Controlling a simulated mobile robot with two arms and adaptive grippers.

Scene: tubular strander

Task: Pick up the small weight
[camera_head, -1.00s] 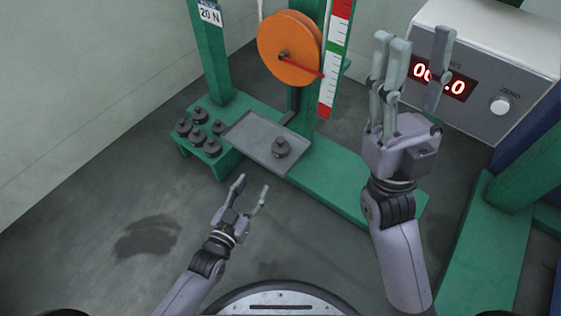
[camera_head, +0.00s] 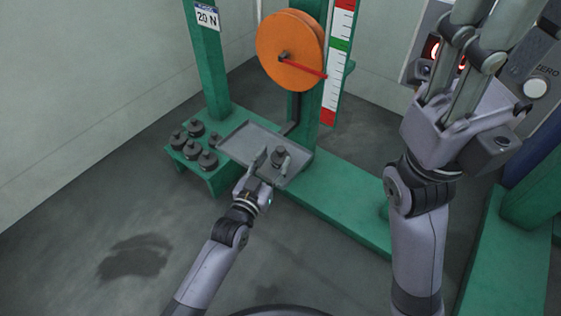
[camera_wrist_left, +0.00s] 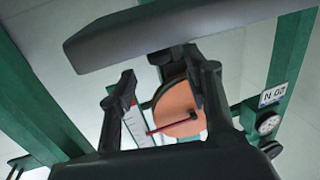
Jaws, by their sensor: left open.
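A small dark weight (camera_head: 279,156) stands on the grey tray (camera_head: 238,137) under the orange disc in the head view. More dark weights (camera_head: 207,160) of similar shape stand on the green stand to its left. My left gripper (camera_head: 272,161) is open at the tray's front edge, its fingers close to the weight; I cannot tell whether they touch it. In the left wrist view its fingers (camera_wrist_left: 168,88) are apart, with the grey tray (camera_wrist_left: 180,32) across the top. The weight is not clearly visible there. My right gripper (camera_head: 492,40) is raised at the right, fingers apart and empty.
The orange disc (camera_head: 289,43) with a red pointer and the striped scale (camera_head: 340,60) stand behind the tray. A green base beam (camera_head: 345,207) runs right from it. A grey display box (camera_head: 537,89) is partly behind my right gripper. The floor at front left is clear.

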